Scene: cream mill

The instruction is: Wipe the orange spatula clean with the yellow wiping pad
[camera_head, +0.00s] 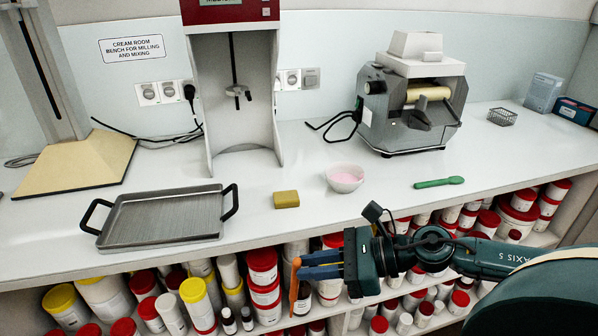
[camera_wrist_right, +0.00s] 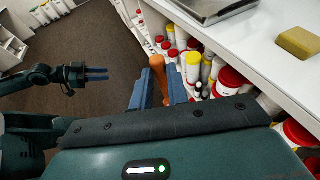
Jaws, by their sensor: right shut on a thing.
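The orange spatula (camera_head: 295,287) is held upright between the fingers of my right gripper (camera_head: 318,265), in front of the bench edge and over the shelf of jars. In the right wrist view the spatula (camera_wrist_right: 158,76) shows between the two blue fingers, partly hidden by them. The yellow wiping pad (camera_head: 286,199) lies flat on the bench, left of the pink-filled bowl. It also shows at the right of the wrist view (camera_wrist_right: 298,44). My left gripper (camera_wrist_right: 97,74) shows only in the wrist view, away from the bench over the floor; its finger gap is unclear.
A metal tray (camera_head: 160,236) with black handles sits at the bench's left front. A white bowl (camera_head: 344,178) of pink cream and a green spatula (camera_head: 438,182) lie right of the pad. A roller mill (camera_head: 412,110) stands behind. Jars fill the shelf below.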

